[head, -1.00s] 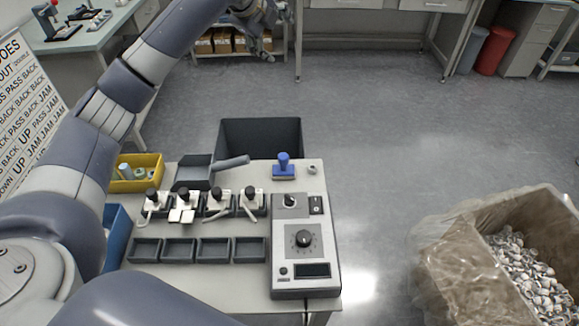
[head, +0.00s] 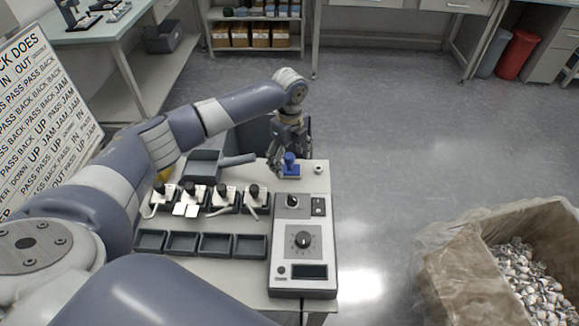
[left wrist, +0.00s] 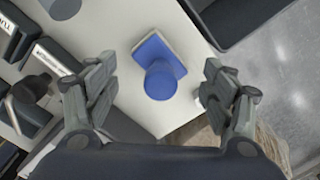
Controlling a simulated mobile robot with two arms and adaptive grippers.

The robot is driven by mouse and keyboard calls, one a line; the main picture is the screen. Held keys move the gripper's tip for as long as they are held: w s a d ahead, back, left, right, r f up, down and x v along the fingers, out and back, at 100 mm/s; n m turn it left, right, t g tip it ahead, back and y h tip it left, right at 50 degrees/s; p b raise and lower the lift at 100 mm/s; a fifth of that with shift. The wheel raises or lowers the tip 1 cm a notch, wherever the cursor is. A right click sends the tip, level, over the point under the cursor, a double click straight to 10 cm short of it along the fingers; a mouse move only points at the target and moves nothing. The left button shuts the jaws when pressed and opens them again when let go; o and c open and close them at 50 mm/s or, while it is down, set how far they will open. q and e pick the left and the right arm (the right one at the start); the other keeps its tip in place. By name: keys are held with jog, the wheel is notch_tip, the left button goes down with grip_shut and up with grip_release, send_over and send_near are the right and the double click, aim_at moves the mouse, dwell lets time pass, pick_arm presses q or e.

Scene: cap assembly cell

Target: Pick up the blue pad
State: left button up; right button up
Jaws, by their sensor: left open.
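The blue pad (head: 291,170) is a flat blue block with an upright blue knob handle, standing near the back right of the work table (head: 240,283). In the left wrist view the pad (left wrist: 160,70) lies ahead, between and slightly beyond the fingers. My left gripper (head: 288,152) is open and empty, above and just behind the pad. Its two fingers also show in the left wrist view (left wrist: 158,98), spread apart on either side of the knob and not touching it. My right gripper is not in view.
A grey control box (head: 303,282) with a dial stands in front of the pad. A small round piece (head: 318,168) sits right of it. A black bin stands behind the table.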

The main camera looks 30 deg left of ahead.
aim_at(289, 168)
pick_arm(q)
jog(key=shift+f, duration=1.85)
jog(key=c, duration=0.8)
notch_tip(289, 168, up, 10)
jog(key=shift+r+b, duration=0.1)
jog(key=shift+b, duration=0.4)
jog(key=shift+o, duration=0.6)
